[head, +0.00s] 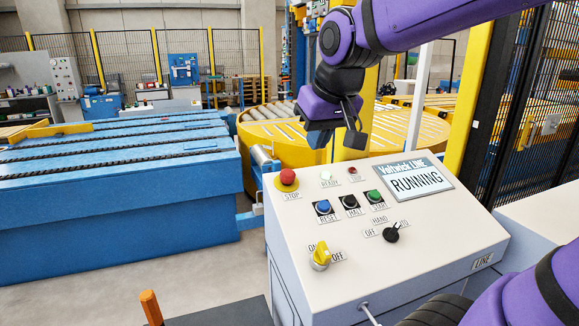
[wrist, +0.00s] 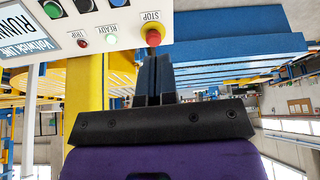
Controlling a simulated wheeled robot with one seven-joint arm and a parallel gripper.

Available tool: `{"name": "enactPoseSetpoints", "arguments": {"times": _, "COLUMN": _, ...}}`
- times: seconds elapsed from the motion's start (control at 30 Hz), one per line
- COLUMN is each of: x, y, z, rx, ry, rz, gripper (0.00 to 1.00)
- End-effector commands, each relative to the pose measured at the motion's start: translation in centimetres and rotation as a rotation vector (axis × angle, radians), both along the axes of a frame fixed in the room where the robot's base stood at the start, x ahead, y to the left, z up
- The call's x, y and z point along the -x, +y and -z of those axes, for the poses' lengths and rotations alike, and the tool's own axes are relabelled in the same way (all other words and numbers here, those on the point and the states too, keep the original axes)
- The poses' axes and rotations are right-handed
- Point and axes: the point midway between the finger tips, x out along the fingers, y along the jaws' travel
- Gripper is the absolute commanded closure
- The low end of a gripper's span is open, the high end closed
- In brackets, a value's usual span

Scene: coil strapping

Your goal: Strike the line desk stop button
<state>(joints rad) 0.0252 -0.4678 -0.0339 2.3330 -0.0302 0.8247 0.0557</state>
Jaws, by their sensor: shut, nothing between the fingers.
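The red stop button (head: 287,177) sits on a yellow base at the far left corner of the sloped line desk (head: 400,275), over a STOP label. It appears raised. The desk screen (head: 413,181) reads RUNNING. My gripper (head: 319,138) hangs above and behind the desk's back edge, up and to the right of the button in the head view, and apart from it. In the wrist view the dark blue fingers (wrist: 154,58) are together and empty, and their tips line up just below the stop button (wrist: 153,37) in the picture.
Blue, black and green buttons (head: 350,202) stand near the stop button, with READY and TRIP lamps above them. A yellow switch (head: 320,256) and a black knob (head: 391,232) stick up nearer. A yellow roller turntable (head: 265,132) and a blue conveyor (head: 120,190) lie beyond.

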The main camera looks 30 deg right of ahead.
Motion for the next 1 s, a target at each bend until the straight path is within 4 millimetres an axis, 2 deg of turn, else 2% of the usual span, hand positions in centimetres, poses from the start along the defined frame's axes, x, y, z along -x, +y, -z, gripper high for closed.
{"name": "enactPoseSetpoints", "arguments": {"times": 0.03, "x": -2.1, "y": -0.6, "z": 0.0, "rx": 0.000, "ry": 0.007, "rz": 0.017, "gripper": 1.00}}
{"name": "enactPoseSetpoints", "arguments": {"times": 0.2, "x": -7.7, "y": -2.4, "z": 0.2, "rx": 0.003, "ry": 0.010, "rz": 0.065, "gripper": 1.00}}
{"name": "enactPoseSetpoints", "arguments": {"times": 0.3, "x": -10.1, "y": -3.2, "z": 0.5, "rx": 0.006, "ry": 0.010, "rz": 0.084, "gripper": 1.00}}
{"name": "enactPoseSetpoints", "arguments": {"times": 0.4, "x": -11.6, "y": -3.7, "z": 0.7, "rx": 0.008, "ry": 0.010, "rz": 0.096, "gripper": 1.00}}
{"name": "enactPoseSetpoints", "arguments": {"times": 0.53, "x": -12.4, "y": -4.0, "z": 0.9, "rx": 0.010, "ry": 0.009, "rz": 0.103, "gripper": 1.00}}
{"name": "enactPoseSetpoints", "arguments": {"times": 0.87, "x": -12.5, "y": -4.1, "z": 0.9, "rx": 0.010, "ry": 0.009, "rz": 0.103, "gripper": 1.00}}
{"name": "enactPoseSetpoints", "arguments": {"times": 1.0, "x": -12.8, "y": -4.1, "z": 1.5, "rx": 0.010, "ry": 0.009, "rz": 0.103, "gripper": 1.00}}
